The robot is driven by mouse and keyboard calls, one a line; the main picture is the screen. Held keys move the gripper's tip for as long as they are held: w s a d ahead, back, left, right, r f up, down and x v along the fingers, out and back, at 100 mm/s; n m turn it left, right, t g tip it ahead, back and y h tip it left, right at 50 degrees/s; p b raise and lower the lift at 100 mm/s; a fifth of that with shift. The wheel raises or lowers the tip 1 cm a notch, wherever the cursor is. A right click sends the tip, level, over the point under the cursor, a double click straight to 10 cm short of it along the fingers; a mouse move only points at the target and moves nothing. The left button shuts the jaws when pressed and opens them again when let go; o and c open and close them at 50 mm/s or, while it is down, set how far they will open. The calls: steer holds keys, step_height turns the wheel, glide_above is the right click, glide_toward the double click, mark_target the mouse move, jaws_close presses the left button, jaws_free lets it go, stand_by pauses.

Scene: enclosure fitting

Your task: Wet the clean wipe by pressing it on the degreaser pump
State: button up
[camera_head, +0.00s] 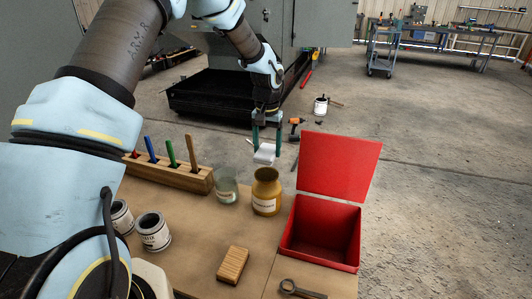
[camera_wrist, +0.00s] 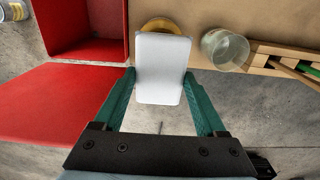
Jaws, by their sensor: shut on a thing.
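My gripper (camera_head: 267,147) is shut on a white wipe (camera_head: 265,157), which is a pale folded pad. In the wrist view the wipe (camera_wrist: 162,68) sits between the green fingers of my gripper (camera_wrist: 160,85). The amber degreaser pump (camera_head: 266,193), a jar with a pale label, stands on the bench just below the wipe in the head view. The wipe seems apart from it, above its top. In the wrist view the wipe covers most of the jar, and only its yellowish rim (camera_wrist: 162,23) shows.
A glass jar (camera_head: 226,187) stands left of the pump. A red bin (camera_head: 335,262) with its lid (camera_head: 340,165) raised is at right. A wooden rack (camera_head: 160,172) with pens, tins (camera_head: 153,232), a wooden block (camera_head: 233,264) and a wrench (camera_head: 290,287) lie around the bench.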

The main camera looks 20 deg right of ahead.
mark_target(267, 173)
steer(key=shift+f+b, duration=1.85)
steer(key=shift+f, duration=1.15)
steer(key=shift+f+b, duration=0.8)
steer(key=shift+f, duration=0.4)
stand_by(1.0)
steer(key=shift+r, duration=0.1)
steer(key=shift+r+p, duration=2.2)
steer(key=shift+r, duration=1.25)
